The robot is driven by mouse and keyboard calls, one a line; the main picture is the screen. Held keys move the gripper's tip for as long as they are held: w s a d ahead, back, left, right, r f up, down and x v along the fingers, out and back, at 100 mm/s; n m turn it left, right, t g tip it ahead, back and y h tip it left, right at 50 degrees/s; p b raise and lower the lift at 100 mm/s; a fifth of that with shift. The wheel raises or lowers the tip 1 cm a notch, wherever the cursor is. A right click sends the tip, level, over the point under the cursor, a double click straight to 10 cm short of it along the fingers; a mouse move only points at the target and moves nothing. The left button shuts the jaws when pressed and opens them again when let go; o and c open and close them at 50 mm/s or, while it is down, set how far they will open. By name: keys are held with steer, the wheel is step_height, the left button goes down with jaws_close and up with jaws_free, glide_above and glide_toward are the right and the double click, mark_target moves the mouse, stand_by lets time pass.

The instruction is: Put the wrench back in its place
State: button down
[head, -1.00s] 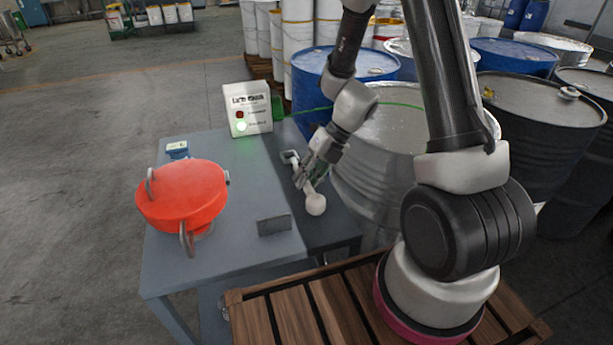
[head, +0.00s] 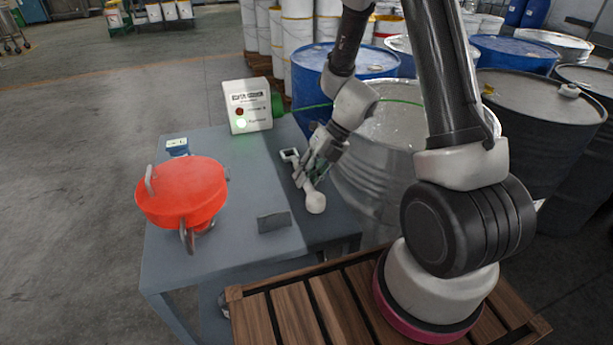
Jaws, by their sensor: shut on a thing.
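The wrench (head: 315,202) appears to be the pale tool with a round knob at its near end and a squarish, open-looking head at its far end. It is at the right part of the grey table (head: 180,262). My gripper (head: 307,178) is shut on its middle, reaching in from the upper right. The fingers hide part of the shaft. I cannot tell whether the tool touches the surface or is held just above it.
A white box (head: 247,106) with a lit green lamp is at the back. A small grey block (head: 273,221) sits near the front. A metal drum (head: 370,190) stands close on the right.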

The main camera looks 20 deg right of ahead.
steer(key=shift+r, duration=0.8)
steer(key=shift+f, duration=0.1)
steer(key=shift+f, duration=0.6)
stand_by(1.1)
steer(key=shift+r, duration=0.7)
